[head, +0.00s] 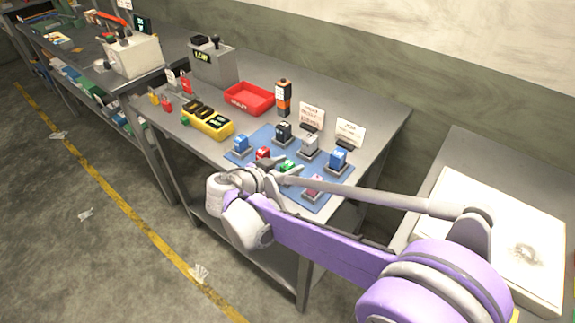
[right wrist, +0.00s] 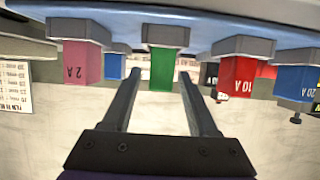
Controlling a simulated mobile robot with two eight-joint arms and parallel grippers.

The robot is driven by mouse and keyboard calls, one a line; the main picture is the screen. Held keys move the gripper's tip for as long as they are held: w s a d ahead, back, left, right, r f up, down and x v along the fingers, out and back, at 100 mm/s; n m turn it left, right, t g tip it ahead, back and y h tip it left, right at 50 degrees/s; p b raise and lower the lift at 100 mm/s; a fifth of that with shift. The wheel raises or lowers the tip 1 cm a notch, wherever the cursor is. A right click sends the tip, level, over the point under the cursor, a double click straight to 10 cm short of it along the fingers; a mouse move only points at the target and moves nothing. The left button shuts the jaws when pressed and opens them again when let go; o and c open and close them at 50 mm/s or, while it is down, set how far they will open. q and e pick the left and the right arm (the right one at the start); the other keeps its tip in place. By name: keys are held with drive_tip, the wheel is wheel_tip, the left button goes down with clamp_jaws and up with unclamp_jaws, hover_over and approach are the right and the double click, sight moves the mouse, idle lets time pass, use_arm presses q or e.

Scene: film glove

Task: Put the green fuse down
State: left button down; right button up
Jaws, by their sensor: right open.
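The green fuse (head: 287,166) sits among other fuses on the blue mat (head: 312,199) on the grey table. In the right wrist view, which looks upside down, the green fuse (right wrist: 165,62) is seated on a grey base. My right gripper (right wrist: 160,75) is open, with one finger to each side of the green fuse in that view. I cannot tell whether the fingertips reach past it. In the head view my right gripper (head: 268,168) is low over the mat, and my wrist partly hides the mat's near edge. My left gripper does not show.
A red fuse (right wrist: 237,80) and a pink fuse (right wrist: 82,62) flank the green one. Blue fuses (head: 338,159) and a black fuse (head: 283,131) share the mat. Behind stand white cards (head: 312,115) and a red tray (head: 249,98). A yellow block (head: 214,123) lies left.

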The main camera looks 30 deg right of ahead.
drive_tip(key=v, duration=1.2)
drive_tip(key=s+d+f+n+g+y+p, duration=0.2)
drive_tip(key=s+d+f+n+y+p, duration=0.25)
drive_tip(key=s+n+y, duration=0.35)
drive_tip(key=s+a+f+n+t+y+p, duration=0.1)
drive_tip(key=s+a+f+n+y, duration=0.1)
drive_tip(key=s, duration=0.2)
drive_tip(key=s+a+f+n+t+y+p, duration=0.1)
drive_tip(key=s+a+n+y, duration=0.1)
drive_tip(key=s, duration=0.3)
drive_tip(key=shift+f+n+p, duration=0.3)
drive_tip(key=shift+f+n, duration=0.05)
drive_tip(key=shift+n, duration=0.25)
